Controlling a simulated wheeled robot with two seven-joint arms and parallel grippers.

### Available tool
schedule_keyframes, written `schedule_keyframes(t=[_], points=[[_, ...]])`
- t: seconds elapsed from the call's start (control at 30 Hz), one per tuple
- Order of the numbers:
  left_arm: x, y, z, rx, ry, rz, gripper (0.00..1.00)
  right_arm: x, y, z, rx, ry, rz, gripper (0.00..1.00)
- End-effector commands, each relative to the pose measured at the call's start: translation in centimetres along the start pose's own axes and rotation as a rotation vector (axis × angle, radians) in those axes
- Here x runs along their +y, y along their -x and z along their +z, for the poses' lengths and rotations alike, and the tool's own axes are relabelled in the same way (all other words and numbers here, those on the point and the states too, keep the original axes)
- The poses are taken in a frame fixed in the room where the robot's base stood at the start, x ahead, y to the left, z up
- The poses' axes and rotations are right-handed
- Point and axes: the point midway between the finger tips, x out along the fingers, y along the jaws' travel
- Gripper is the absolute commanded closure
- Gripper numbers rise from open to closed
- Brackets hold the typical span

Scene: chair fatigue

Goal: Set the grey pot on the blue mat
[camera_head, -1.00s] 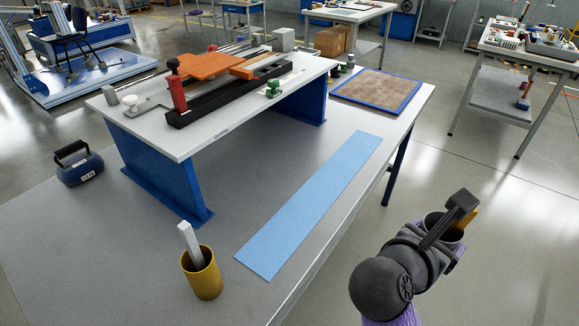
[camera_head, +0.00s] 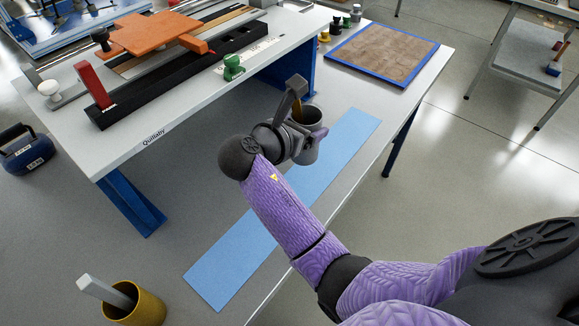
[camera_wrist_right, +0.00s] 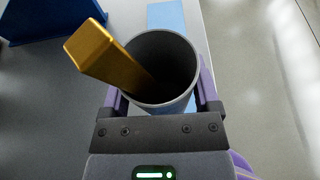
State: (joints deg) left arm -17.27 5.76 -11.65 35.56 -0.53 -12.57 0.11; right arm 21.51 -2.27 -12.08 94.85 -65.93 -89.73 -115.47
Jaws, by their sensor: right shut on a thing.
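The grey pot (camera_head: 308,152) is upright in my right gripper (camera_head: 303,138). A gold bar (camera_wrist_right: 112,60) stands tilted in the pot and leans left in the wrist view. In that view the fingers of the right gripper (camera_wrist_right: 162,100) are on both sides of the grey pot (camera_wrist_right: 165,48). The blue mat (camera_head: 235,262) is a long strip along the table's front edge. The pot appears over its far part; I cannot tell whether its base touches, as the gripper hides part of it. The mat also shows behind the pot in the wrist view (camera_wrist_right: 166,15). My left gripper is out of view.
A mustard pot (camera_head: 148,308) with a grey bar stands at lower left. A raised white shelf (camera_head: 140,148) on blue legs (camera_head: 130,203) carries an orange piece (camera_head: 150,35) and a green knob (camera_head: 233,68). A brown board with a blue rim (camera_head: 383,52) lies beyond the mat.

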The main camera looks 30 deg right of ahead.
Motion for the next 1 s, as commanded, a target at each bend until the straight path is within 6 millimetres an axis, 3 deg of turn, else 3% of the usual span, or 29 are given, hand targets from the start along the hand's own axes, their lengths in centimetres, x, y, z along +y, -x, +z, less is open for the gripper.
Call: schedule_keyframes(t=[0.1,0.4,0.73,0.77,0.83,1.0], points=[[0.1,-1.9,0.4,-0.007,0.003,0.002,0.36,-0.1,-1.1,-3.2,0.001,0.005,-0.002,0.85],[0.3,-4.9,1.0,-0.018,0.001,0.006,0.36,-0.1,-3.2,-8.7,0.000,0.007,0.000,0.85],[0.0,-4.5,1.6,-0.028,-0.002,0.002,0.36,-0.1,-3.1,-8.7,-0.001,0.002,0.001,0.85],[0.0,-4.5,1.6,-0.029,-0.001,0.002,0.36,-0.1,-3.1,-8.7,0.001,0.003,0.001,0.17],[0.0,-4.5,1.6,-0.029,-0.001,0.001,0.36,-0.1,-3.1,-8.7,0.001,0.002,0.001,0.02],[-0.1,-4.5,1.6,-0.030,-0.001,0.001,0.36,-0.1,-3.1,-8.7,0.001,0.003,0.001,0.00]])
